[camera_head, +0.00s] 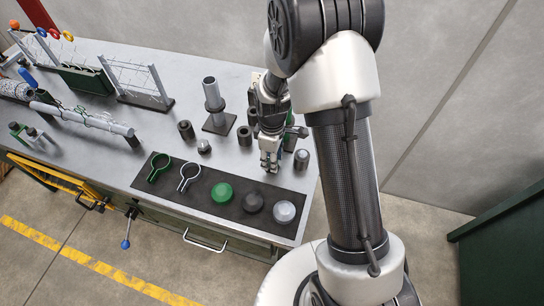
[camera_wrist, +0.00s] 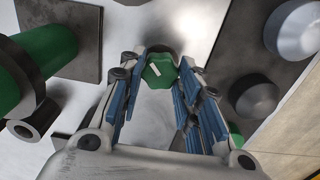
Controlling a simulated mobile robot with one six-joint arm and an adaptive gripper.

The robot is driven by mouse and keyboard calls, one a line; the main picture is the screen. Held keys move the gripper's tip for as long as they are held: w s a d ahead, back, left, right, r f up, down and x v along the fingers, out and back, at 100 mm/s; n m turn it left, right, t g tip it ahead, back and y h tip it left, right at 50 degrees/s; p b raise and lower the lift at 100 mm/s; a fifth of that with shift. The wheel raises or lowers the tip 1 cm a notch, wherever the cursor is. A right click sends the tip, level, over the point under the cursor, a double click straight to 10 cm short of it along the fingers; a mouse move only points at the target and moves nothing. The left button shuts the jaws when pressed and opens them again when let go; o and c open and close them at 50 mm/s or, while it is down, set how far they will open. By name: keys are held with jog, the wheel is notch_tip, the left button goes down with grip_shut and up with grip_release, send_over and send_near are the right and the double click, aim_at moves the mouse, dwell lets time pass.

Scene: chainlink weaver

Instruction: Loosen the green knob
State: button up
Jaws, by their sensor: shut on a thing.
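The green knob (camera_wrist: 158,72) shows in the wrist view between my fingertips, with a short white mark on its top. My gripper (camera_head: 269,162) is shut on it, with a blue-padded finger on each side. In the head view my gripper points down at the bench top, just behind the dark mat, and hides the knob. What the knob is fixed to is hidden.
A dark mat (camera_head: 175,196) along the bench's front edge holds a green disc (camera_head: 222,193), a dark disc (camera_head: 253,202), a pale disc (camera_head: 284,211) and two ring-shaped tools. A post on a plate (camera_head: 213,101) and short cylinders (camera_head: 186,129) stand close to my gripper.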

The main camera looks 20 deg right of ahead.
jog(key=n, duration=0.7)
jog(key=shift+p, duration=0.3)
jog(key=n, duration=0.4)
jog(key=shift+n, duration=1.6)
jog(key=o, duration=1.1)
notch_tip(320, 180, up, 12)
jog(key=shift+r, duration=0.1)
